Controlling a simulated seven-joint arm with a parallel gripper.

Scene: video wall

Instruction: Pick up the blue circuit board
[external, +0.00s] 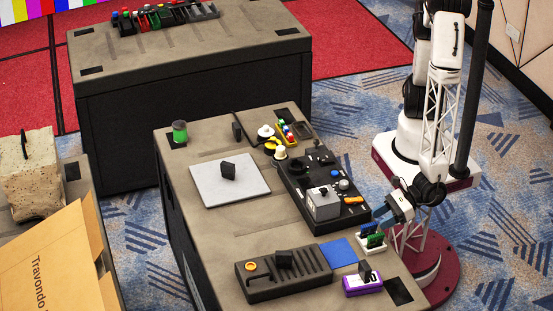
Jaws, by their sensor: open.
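A small white holder (369,245) stands near the right edge of the near table, with upright circuit boards in it. One board (368,230) looks green; another (375,240) looks dark, blue or green, too small to tell. A flat blue square (338,252) lies just left of the holder; I cannot tell whether it is a board or a mat. My gripper (388,214) is open, just above and to the right of the boards, and looks empty. Its fingertips are small and partly hidden, so I cannot tell whether they touch a board.
A purple box (362,283) with a dark block on top stands in front of the holder. A slotted black rack (283,274) lies left. A black control panel (318,185) with knobs lies behind. A grey plate (230,190) with a black block is farther left.

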